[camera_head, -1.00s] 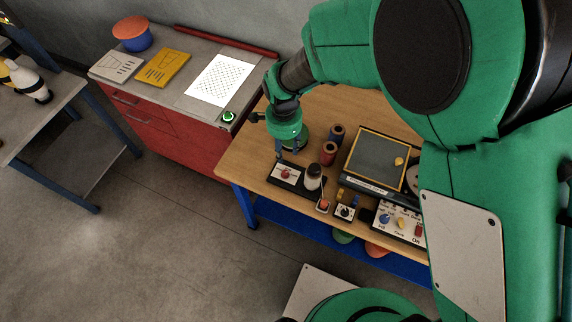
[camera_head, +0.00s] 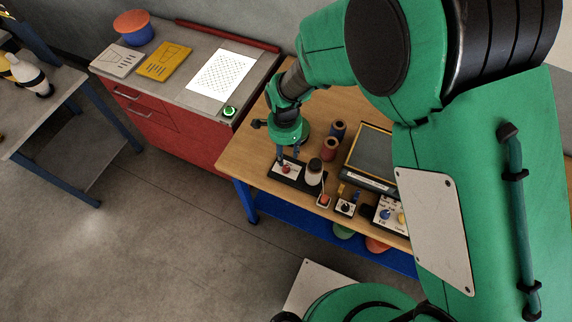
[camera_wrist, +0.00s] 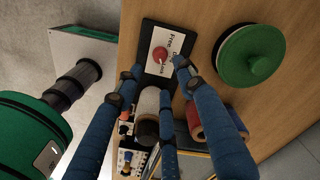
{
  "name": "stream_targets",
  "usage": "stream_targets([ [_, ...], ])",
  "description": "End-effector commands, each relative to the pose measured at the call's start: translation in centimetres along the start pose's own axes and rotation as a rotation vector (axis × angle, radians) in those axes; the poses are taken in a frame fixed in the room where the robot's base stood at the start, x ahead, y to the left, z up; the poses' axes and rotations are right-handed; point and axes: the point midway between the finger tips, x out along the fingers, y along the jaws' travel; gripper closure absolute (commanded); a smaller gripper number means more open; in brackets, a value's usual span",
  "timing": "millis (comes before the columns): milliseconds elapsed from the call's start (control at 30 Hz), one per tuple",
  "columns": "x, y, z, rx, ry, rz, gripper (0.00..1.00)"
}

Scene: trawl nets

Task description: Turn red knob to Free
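The red knob (camera_wrist: 159,54) sits on a white label plate (camera_wrist: 153,40) on a dark base on the wooden bench. "Free" is legible on the label; the other lettering is partly covered by a finger. In the head view the knob (camera_head: 286,170) is just below my gripper (camera_head: 288,158). In the wrist view my gripper (camera_wrist: 156,76) has three blue fingers spread apart, with nothing between them. Two fingertips are to either side of the knob and slightly nearer the camera; I cannot tell whether any touches it.
A white bottle with a dark cap (camera_head: 314,172) stands right beside the knob's base. Red and blue spools (camera_head: 329,148), a small switch box (camera_head: 345,207) and a control panel (camera_head: 389,215) are to the right. A green round object (camera_wrist: 250,58) lies on the bench.

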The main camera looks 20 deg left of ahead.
Motion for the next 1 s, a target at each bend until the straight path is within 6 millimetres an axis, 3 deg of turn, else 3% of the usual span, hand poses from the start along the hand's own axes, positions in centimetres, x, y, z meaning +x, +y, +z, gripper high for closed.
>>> stream_targets([
  [200, 3.8, 0.1, 0.0, 0.0, 0.0, 0.002, 0.61],
  [500, 7.6, 0.0, 0.0, 0.0, 0.0, 0.0, 0.61],
  [1000, 8.6, 0.0, 0.0, 0.0, 0.0, -0.001, 0.61],
])
